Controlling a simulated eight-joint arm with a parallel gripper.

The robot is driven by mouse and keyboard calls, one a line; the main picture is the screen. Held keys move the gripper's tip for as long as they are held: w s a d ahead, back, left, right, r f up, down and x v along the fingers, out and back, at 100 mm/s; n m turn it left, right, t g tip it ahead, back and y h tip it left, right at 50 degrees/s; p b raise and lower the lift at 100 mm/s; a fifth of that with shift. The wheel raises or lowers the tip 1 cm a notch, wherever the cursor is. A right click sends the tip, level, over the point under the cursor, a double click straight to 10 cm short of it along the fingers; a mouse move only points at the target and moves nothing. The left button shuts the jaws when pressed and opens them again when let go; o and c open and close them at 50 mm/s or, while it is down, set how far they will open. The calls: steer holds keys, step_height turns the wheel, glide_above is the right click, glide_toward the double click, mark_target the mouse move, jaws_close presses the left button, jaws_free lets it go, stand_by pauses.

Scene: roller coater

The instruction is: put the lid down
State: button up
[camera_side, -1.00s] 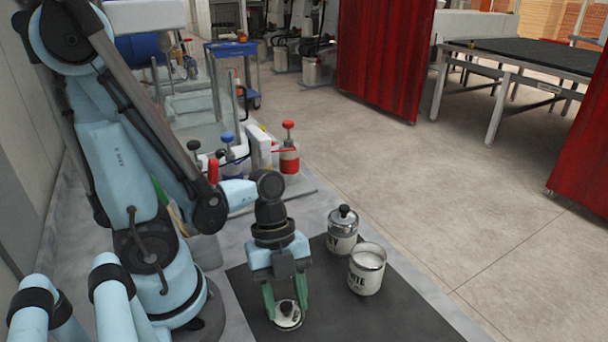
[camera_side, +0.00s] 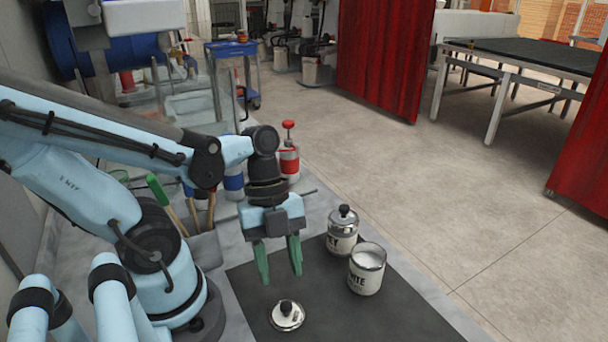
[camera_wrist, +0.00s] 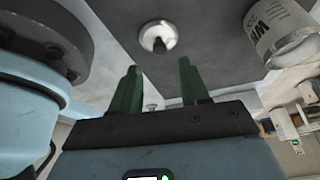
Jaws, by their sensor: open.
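The lid (camera_side: 288,315), a silvery disc with a black knob, lies flat on the dark mat (camera_side: 375,318) with its knob up. It also shows in the wrist view (camera_wrist: 158,37), apart from the fingers. My gripper (camera_side: 280,278) is open and empty, its green fingers above and behind the lid and not touching it. The fingers also show in the wrist view (camera_wrist: 158,78). An open can (camera_side: 366,272) with white contents and a partly readable label stands upright on the mat, right of the lid. It also shows in the wrist view (camera_wrist: 285,35).
A second can (camera_side: 342,232) with a black-knobbed lid on it stands just behind the open can. A red-topped container (camera_side: 289,160) stands farther back. A holder with wooden-handled tools (camera_side: 203,245) stands left of my gripper. The mat's front right is clear.

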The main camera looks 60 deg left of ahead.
steer(key=shift+v, duration=2.7)
steer(key=w+a+r+n+t+y, duration=0.1)
steer(key=w+n+t+y, duration=0.3)
steer(key=n, duration=1.5)
steer(key=w+a+t, duration=0.1)
steer(key=w+t, duration=0.3)
steer(key=w, duration=0.3)
steer(key=shift+r+n+y, duration=0.2)
steer(key=shift+n+y, duration=0.1)
steer(key=shift+n, duration=0.1)
